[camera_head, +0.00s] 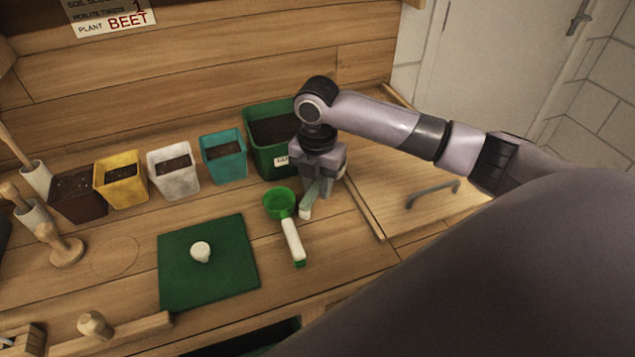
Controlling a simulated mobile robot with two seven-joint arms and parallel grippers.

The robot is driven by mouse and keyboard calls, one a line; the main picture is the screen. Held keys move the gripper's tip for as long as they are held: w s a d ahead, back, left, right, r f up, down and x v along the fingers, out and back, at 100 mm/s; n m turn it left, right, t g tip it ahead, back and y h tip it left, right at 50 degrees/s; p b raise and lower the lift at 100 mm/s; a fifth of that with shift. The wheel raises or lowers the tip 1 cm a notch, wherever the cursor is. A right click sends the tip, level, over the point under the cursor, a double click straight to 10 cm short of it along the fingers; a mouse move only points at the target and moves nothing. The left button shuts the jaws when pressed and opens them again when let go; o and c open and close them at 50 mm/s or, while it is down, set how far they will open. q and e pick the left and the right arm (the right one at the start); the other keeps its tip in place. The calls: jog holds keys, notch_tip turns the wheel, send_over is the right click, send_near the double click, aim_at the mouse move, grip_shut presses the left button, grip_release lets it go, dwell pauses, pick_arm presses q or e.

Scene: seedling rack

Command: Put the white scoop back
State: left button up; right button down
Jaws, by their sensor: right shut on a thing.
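My right gripper (318,190) points down just in front of the large green pot, low over the bench. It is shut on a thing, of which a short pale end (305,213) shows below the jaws. This looks like part of the white scoop; the jaws hide the rest, so I cannot make out its bowl. A green scoop (279,204) with a cream handle (293,240) lies on the bench close to the left of the gripper. My left gripper is not in view.
A row of small pots runs left: teal (224,169), white (174,185), yellow (122,194) and brown (78,208). The large green pot (262,152) stands behind the gripper. A green mat (180,282) bears a small pale knob. A panel with a grey handle (433,193) lies right.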

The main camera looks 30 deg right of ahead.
aim_at(317, 183)
jog(key=shift+f, duration=0.15)
jog(key=shift+f, duration=0.5)
jog(key=c, duration=0.9)
grip_release()
jog(key=shift+r, duration=0.1)
notch_tip(317, 183, up, 13)
jog(key=shift+a+r+b, duration=0.1)
jog(key=shift+a+b, duration=0.05)
jog(key=shift+b, duration=0.15)
jog(key=shift+s, duration=0.1)
